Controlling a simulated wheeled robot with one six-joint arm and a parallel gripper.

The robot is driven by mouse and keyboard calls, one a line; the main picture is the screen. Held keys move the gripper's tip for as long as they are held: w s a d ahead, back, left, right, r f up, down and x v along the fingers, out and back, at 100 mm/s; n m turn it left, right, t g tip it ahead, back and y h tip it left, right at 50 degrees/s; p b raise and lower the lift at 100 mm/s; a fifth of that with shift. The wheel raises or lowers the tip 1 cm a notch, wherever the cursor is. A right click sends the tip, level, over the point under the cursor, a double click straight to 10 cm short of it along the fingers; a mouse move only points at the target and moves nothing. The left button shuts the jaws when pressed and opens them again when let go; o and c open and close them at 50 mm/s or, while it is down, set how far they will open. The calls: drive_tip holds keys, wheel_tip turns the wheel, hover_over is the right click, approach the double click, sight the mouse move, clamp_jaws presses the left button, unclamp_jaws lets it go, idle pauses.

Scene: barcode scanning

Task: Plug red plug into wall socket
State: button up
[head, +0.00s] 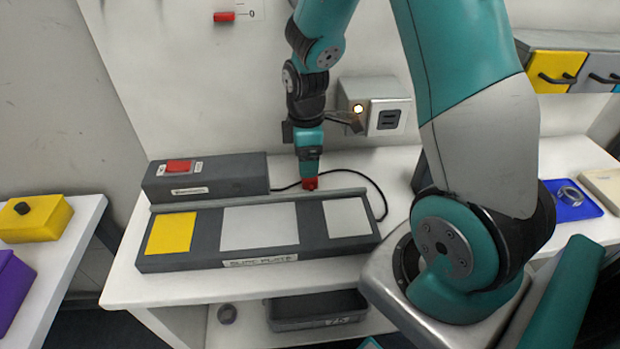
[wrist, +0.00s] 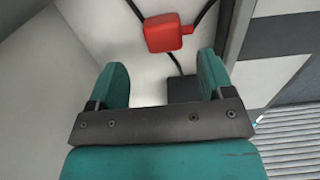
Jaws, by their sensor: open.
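The red plug (head: 310,184) is on the white bench behind the grey plate, with a black cable running from it to the right. In the wrist view the red plug (wrist: 166,33) lies just beyond my fingertips, roughly centred between them. My gripper (head: 309,172) points down over the plug; in the wrist view my gripper (wrist: 162,68) is open with nothing between its fingers. The wall socket (head: 388,117) is a pale box with dark slots, mounted on the back wall to the right of my gripper.
A lit round lamp (head: 357,109) sits beside the socket. A dark box with a red switch (head: 179,166) stands left of the plug. The grey plate with yellow and pale squares (head: 212,262) lies in front. A blue tray (head: 571,200) is at the right.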

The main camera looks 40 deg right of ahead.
drive_tip(key=shift+s+a+f+p, duration=0.1)
drive_tip(key=shift+f+p, duration=0.2)
drive_tip(key=shift+f, duration=1)
drive_tip(key=shift+s+a+f+p, duration=0.1)
drive_tip(key=shift+f+p, duration=0.15)
drive_tip(key=shift+f, duration=1.05)
drive_tip(key=c, duration=1)
